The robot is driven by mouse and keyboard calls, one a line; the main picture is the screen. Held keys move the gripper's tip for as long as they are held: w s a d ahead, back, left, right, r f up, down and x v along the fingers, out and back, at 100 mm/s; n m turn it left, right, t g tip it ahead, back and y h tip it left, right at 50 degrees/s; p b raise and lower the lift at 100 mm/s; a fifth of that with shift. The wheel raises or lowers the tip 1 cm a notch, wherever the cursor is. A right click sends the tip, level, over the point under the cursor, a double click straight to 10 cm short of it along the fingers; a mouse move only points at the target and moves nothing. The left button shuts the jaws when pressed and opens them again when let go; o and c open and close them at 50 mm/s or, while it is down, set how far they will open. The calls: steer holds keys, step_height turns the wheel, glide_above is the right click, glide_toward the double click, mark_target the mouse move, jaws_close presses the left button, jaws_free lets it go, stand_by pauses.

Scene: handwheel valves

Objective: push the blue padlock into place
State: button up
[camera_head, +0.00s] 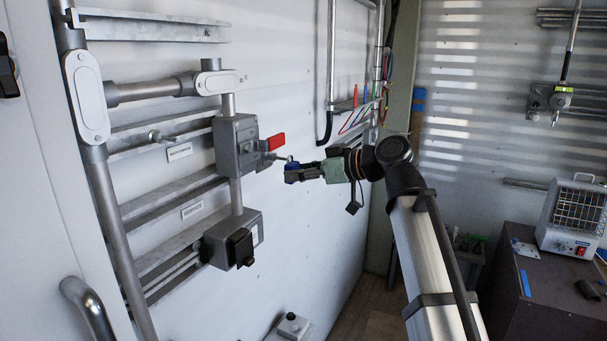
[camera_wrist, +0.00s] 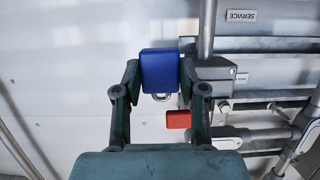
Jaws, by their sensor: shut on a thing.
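The blue padlock (camera_head: 291,174) is between the fingers of my gripper (camera_head: 303,172), which is shut on it. In the wrist view the blue padlock body (camera_wrist: 160,70) sits between both fingertips, with part of a metal ring showing beneath it. The red lever (camera_head: 276,142) sticks out from the upper grey switch box (camera_head: 232,145), just left of and above the padlock. The red lever also shows in the wrist view (camera_wrist: 178,119), below and right of the padlock. A thin metal piece (camera_head: 280,157) reaches from the box side toward the padlock; whether they are engaged I cannot tell.
A lower grey box with a black knob (camera_head: 240,247) hangs under the switch box. Pipes (camera_head: 92,110) and horizontal rails run along the wall at left. A heater (camera_head: 574,215) stands on a dark cabinet at right. The wall right of the boxes is mostly bare.

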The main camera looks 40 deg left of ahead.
steer(key=shift+s+a+b, duration=0.2)
steer(key=shift+a+b, duration=0.2)
steer(key=shift+a, duration=1.25)
steer(key=o, duration=1.2)
steer(key=shift+o, duration=0.2)
steer(key=v, duration=1.2)
